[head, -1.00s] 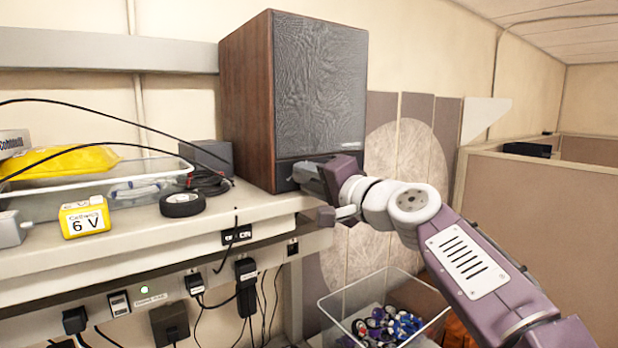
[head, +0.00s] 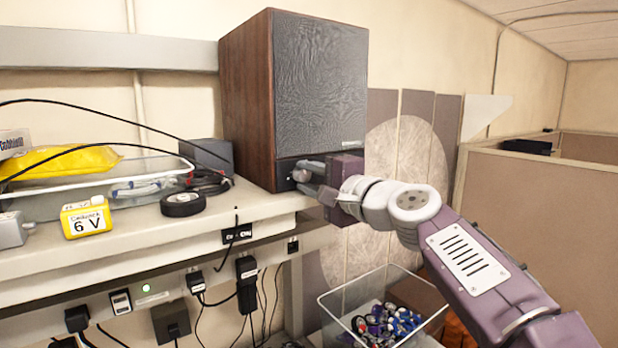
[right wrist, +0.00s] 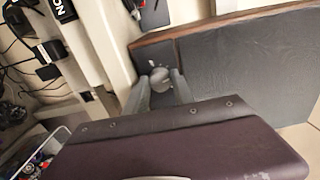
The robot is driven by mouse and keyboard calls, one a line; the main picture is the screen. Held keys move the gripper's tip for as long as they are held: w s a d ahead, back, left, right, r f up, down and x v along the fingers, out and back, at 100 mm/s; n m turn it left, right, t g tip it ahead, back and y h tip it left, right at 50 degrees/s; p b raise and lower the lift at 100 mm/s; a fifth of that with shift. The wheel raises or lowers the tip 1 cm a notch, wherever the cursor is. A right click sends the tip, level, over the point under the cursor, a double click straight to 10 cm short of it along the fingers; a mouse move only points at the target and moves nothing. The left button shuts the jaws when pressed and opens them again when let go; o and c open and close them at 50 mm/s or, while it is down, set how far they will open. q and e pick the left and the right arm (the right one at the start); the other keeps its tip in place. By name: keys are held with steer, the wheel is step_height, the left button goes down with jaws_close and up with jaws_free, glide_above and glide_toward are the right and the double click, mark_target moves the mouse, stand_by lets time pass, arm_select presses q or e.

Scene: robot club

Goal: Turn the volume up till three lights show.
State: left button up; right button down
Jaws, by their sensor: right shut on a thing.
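A wooden speaker with a dark grille (head: 318,85) stands on the bench at the centre of the head view. It also shows in the right wrist view (right wrist: 245,65). My right gripper (head: 305,180) is at the lower front of the speaker. In the right wrist view my right gripper (right wrist: 160,90) has its two fingers on either side of a round grey knob (right wrist: 160,76) and is shut on it. The head view shows little of the knob behind the fingers. I see no lit lights on the speaker front. My left gripper is not in view.
A bench (head: 140,235) holds a yellow 6 V battery (head: 86,217), a black wheel (head: 183,204) and a clear tray (head: 60,204) left of the speaker. A clear bin (head: 345,300) of small parts stands below my right arm. Power plugs and cables hang under the bench.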

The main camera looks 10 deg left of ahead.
steer(key=c, duration=1.1)
jaws_free()
